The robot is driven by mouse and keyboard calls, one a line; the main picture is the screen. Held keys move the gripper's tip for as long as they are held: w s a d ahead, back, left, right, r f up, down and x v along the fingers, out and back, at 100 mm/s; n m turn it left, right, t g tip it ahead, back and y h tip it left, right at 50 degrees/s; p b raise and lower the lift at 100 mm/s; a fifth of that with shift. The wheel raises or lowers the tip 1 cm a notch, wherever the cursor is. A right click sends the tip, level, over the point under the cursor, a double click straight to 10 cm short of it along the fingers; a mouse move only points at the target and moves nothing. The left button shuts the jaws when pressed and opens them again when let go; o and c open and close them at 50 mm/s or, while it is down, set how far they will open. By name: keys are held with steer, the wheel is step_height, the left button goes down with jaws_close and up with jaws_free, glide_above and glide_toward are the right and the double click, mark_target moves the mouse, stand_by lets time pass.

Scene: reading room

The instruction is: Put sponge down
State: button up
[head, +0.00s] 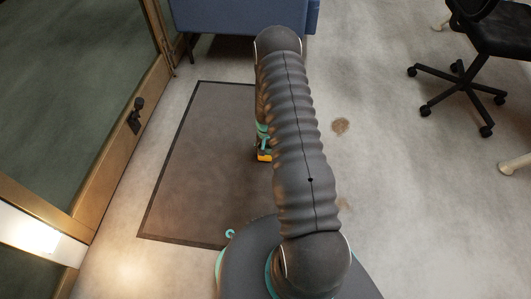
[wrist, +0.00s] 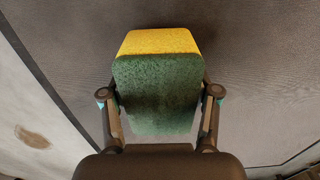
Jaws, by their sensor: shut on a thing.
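The sponge (wrist: 158,95) is yellow with a dark green scouring face. In the wrist view it sits between my gripper's two fingers (wrist: 160,100), which are shut on its sides. Beneath it is the dark floor mat (wrist: 255,50); I cannot tell how far above the mat it is. In the head view, a small yellow part of the sponge (head: 265,156) shows left of my arm, over the mat (head: 200,150). The arm hides most of the sponge and the gripper there.
A glazed door with a wooden frame (head: 125,140) stands along the left. A blue sofa (head: 245,16) is at the back. A black wheeled chair (head: 465,75) is at upper right.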

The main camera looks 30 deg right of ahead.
steer(key=shift+f, duration=0.95)
steer(key=shift+f+b, duration=0.2)
steer(key=shift+b, duration=0.1)
steer(key=o, duration=1.1)
steer(key=shift+r, duration=0.1)
